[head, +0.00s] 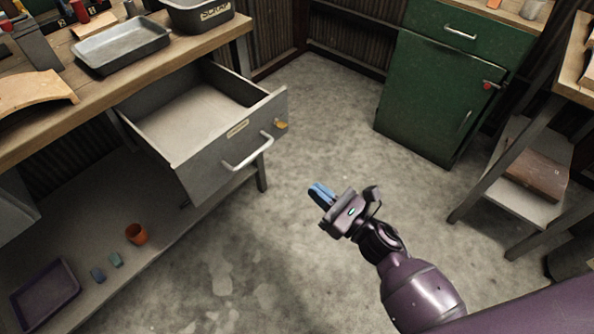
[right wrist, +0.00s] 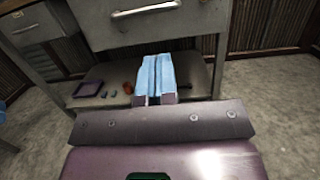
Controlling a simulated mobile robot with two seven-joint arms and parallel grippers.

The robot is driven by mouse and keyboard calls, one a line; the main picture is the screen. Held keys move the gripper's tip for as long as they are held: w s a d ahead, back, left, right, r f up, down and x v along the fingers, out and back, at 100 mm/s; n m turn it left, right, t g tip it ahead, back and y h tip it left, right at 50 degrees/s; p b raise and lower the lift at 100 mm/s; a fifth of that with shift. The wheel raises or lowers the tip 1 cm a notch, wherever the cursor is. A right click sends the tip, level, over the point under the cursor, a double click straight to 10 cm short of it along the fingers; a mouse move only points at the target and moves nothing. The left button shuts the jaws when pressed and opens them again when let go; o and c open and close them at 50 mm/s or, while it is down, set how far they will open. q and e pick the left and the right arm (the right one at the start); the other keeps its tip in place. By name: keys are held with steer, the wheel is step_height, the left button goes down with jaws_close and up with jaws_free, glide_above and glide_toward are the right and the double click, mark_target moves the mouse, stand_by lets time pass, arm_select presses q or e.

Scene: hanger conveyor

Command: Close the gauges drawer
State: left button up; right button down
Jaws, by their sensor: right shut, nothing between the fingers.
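The gauges drawer (head: 222,139) is grey metal and stands pulled well out from under the workbench in the head view. Its inside looks empty. Its front carries a pale label (head: 237,128), a white bar handle (head: 248,153) and a small brass-coloured knob or lock. My right gripper (head: 321,193), with blue fingers, is shut and empty, apart from the drawer, to the right of and below its front. In the right wrist view the blue fingers (right wrist: 154,78) lie side by side below the handle (right wrist: 146,8). My left gripper is not in view.
The wooden workbench top (head: 110,75) holds a metal tray (head: 122,44) and a scrap bin (head: 198,14). The lower shelf holds an orange cup (head: 136,234) and a purple tray (head: 45,294). A green cabinet (head: 435,95) and a side shelf stand right. Floor between is clear.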

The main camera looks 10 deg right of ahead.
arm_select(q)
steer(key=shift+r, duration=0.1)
arm_select(e)
steer(key=x, duration=1.3)
steer(key=shift+w, duration=0.15)
steer(key=shift+a, duration=0.15)
